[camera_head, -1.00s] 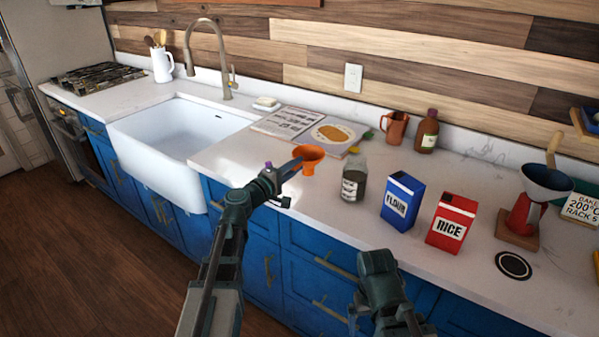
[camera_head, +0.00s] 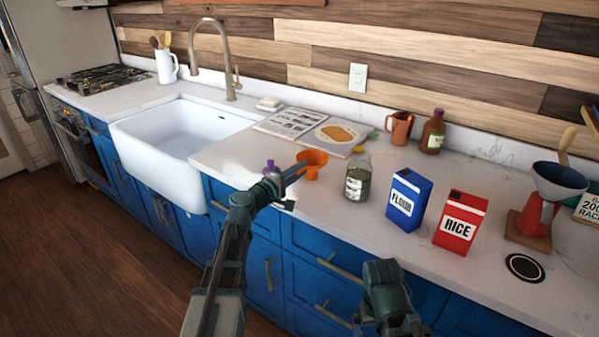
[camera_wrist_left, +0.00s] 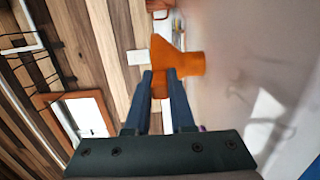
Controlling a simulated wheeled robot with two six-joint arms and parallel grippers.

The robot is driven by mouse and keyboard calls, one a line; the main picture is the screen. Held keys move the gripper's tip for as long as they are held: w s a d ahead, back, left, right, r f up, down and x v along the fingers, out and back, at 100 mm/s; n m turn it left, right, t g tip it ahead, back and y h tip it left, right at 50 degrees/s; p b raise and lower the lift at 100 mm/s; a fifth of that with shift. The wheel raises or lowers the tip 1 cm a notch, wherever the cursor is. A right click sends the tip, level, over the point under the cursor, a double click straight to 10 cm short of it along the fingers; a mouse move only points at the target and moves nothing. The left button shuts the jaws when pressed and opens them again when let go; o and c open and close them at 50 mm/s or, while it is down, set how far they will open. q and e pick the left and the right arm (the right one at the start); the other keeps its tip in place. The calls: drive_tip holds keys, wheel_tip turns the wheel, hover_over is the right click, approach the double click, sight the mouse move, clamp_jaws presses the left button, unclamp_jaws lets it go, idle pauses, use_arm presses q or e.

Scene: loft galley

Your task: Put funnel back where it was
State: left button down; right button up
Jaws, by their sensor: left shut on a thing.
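The orange funnel (camera_head: 313,158) is near the counter's front edge, right of the sink, wide mouth up. My left gripper (camera_head: 298,172) comes in from the left and is shut on it. The left wrist view shows the funnel (camera_wrist_left: 180,62) at the fingertips of the left gripper (camera_wrist_left: 160,85), its narrow end toward the counter side. I cannot tell whether the funnel touches the counter. A glass jar (camera_head: 358,180) with dark contents stands just right of the funnel. Part of my right arm shows at the bottom, but its gripper is out of view.
A blue flour box (camera_head: 408,198) and a red rice box (camera_head: 460,222) stand right of the jar. Another funnel (camera_head: 560,181) is on a red stand. An open book (camera_head: 335,135), copper mug (camera_head: 400,127) and brown bottle (camera_head: 433,132) are behind. A dark round coaster (camera_head: 525,267) lies at right.

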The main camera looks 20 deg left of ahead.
use_arm(q)
drive_tip(key=c, duration=0.8)
unclamp_jaws()
drive_tip(key=shift+o, duration=0.2)
drive_tip(key=shift+s+r, duration=0.15)
drive_tip(key=shift+s, duration=0.1)
drive_tip(key=v, duration=1.1)
drive_tip(key=shift+s+a, duration=0.2)
drive_tip(key=shift+s, duration=0.05)
